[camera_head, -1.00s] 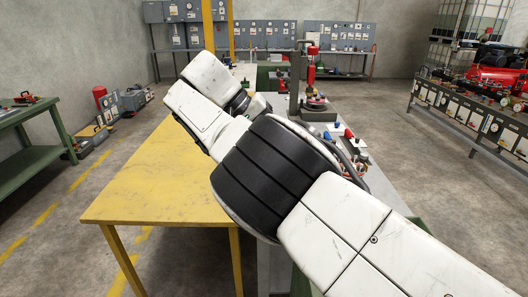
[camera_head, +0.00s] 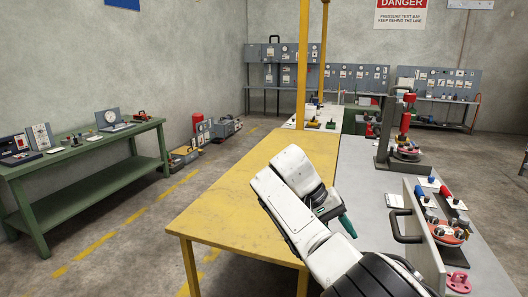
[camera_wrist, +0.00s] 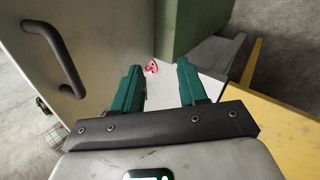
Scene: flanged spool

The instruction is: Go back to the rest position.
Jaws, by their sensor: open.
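My gripper (camera_wrist: 160,82) shows its two green fingers spread apart in the wrist view, with nothing between them. The other finger is hidden there. A small pinkish-red part (camera_head: 457,281) lies on the grey bench at the lower right. A small red part (camera_wrist: 151,67) also shows beyond the fingertips in the wrist view.
An upright panel with a dark handle (camera_head: 405,226) stands on the grey bench, right of my arm; its handle (camera_wrist: 58,58) shows in the wrist view. A red-topped stand (camera_head: 408,110) is farther back. A yellow post (camera_head: 302,70) rises beyond the yellow table.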

